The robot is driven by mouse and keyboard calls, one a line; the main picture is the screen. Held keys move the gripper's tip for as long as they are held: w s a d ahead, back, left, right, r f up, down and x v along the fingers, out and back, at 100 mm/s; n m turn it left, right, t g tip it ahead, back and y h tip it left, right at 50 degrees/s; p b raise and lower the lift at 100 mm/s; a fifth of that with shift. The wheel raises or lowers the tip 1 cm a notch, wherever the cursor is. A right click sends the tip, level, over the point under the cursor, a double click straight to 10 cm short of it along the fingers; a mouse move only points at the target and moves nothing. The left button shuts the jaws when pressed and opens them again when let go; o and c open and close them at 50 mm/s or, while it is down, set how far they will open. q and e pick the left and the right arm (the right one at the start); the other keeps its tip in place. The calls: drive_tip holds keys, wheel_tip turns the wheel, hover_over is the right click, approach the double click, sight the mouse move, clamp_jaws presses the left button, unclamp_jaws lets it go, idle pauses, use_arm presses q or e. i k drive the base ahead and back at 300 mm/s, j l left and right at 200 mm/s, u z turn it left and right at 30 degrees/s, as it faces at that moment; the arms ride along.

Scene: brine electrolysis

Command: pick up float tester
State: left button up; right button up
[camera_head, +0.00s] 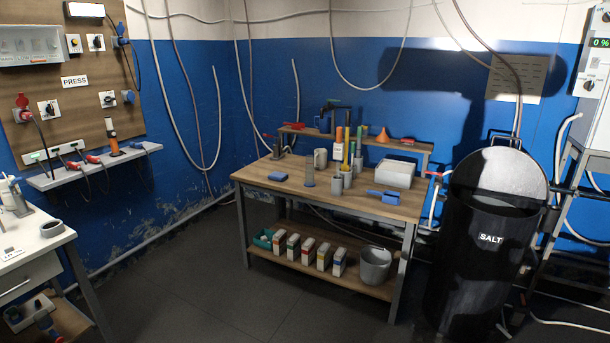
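No object is clearly marked as the float tester, and I cannot tell which one it is. Slim upright pieces stand on the wooden workbench (252,176). An orange-topped dark upright tool (113,143) stands on the wall shelf (48,182) at left. Neither of my grippers is in view.
A blue scoop (384,196), a blue block (278,176) and a white box (395,174) lie on the workbench. Several cartons (308,249) and a bucket (375,266) fill its lower shelf. A black SALT bin (480,270) stands right. The floor (205,285) in front is clear.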

sight(338, 147)
drive_tip(key=i, duration=1)
drive_tip(key=i+j+z, duration=0.15)
drive_tip(key=i, duration=0.8)
